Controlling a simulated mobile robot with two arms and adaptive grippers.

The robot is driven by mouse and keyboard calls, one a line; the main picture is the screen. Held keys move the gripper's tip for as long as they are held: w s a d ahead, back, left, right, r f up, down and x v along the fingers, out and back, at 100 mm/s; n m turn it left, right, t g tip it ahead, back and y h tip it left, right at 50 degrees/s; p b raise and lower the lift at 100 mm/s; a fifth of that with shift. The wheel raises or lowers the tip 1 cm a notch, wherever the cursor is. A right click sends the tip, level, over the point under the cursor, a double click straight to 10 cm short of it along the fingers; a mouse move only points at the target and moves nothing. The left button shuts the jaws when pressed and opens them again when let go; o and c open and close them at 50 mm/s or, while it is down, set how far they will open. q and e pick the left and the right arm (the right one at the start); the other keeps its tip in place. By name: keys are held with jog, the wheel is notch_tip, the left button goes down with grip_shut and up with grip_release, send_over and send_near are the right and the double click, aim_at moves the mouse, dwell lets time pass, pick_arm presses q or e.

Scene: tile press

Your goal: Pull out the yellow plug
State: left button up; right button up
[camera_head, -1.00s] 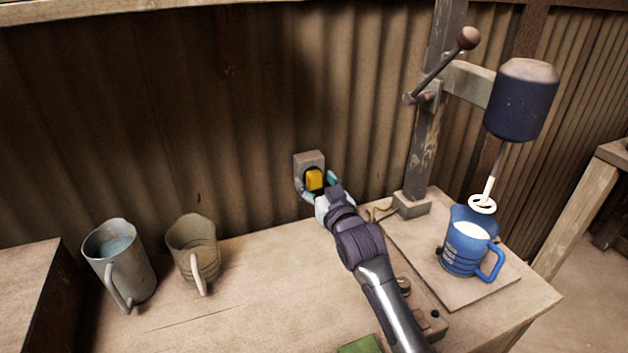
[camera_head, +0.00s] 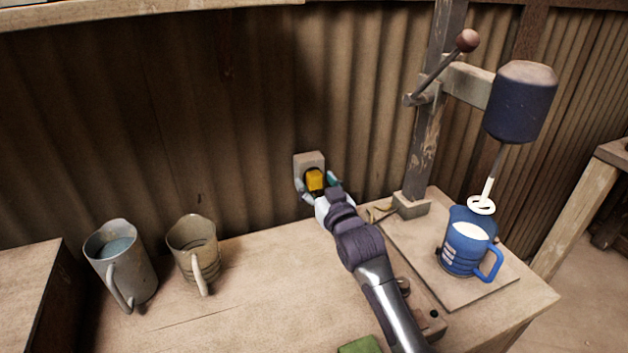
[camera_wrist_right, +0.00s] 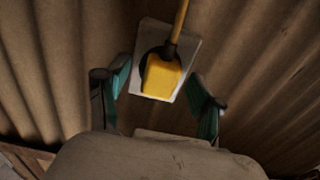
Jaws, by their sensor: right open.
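The yellow plug (camera_head: 315,180) sits in a pale socket box (camera_head: 309,159) on the corrugated wall, above the back of the workbench. In the right wrist view the yellow plug (camera_wrist_right: 161,77) lies between my fingers, with a yellow cord running up from it. My right gripper (camera_head: 318,187) is open, one finger on each side of the plug. The right wrist view shows gaps between the fingers (camera_wrist_right: 160,92) and the plug. My left gripper is not in view.
A mixer stand (camera_head: 425,150) with a dark motor head (camera_head: 520,102) and a blue mug (camera_head: 463,256) stand right of my arm. A grey jug (camera_head: 133,262) and a tan jug (camera_head: 186,240) stand at left. The workbench (camera_head: 260,290) is clear in the middle.

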jog(key=shift+c, duration=0.4)
grip_shut()
jog(key=shift+s+p, duration=0.15)
jog(key=shift+p, duration=0.25)
jog(key=shift+p+v, duration=0.9)
jog(key=shift+v, duration=0.35)
jog(key=shift+p+v, duration=1.05)
jog(key=shift+v, duration=0.55)
